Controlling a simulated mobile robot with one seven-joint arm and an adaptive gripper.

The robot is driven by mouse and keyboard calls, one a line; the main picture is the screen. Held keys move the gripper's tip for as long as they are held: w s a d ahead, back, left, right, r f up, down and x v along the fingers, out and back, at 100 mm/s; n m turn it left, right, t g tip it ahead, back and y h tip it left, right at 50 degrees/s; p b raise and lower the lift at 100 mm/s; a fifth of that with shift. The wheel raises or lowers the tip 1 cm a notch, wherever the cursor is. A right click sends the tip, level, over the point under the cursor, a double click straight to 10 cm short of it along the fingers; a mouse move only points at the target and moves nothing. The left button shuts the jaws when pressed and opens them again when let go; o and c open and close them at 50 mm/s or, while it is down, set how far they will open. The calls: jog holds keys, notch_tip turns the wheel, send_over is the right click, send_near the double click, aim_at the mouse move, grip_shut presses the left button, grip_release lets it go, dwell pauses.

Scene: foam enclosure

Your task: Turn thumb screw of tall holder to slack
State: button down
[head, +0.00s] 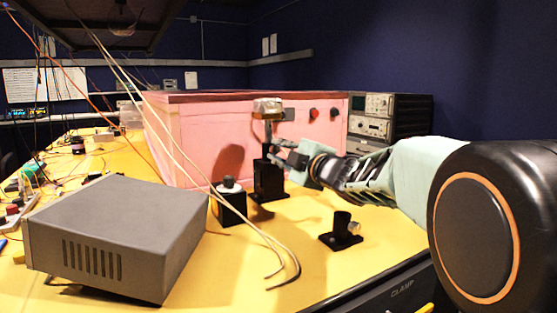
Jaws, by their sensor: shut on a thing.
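The tall holder (268,182) is a black upright block on a flat foot, standing on the yellow table in front of the pink foam box. A post rises from it and carries a clear, amber-tinted block (267,108) at its top. My gripper (277,154) comes in from the right at the holder's upper end. Its fingers are shut on the holder's thumb screw, which is small and mostly hidden between them. I cannot tell how far the screw is turned.
A short black holder (341,232) with a side screw stands in front of my arm. A black block with a white top (230,202) stands left of the tall holder. A grey box (120,232) fills the left front. Loose cables (190,160) hang down between. The pink foam box (200,140) stands behind.

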jog(key=shift+n+b, duration=0.9)
jog(key=shift+n, duration=0.8)
jog(key=c, duration=1.8)
grip_release()
jog(key=shift+o, duration=0.2)
jog(key=v, duration=0.8)
jog(key=shift+d, duration=0.1)
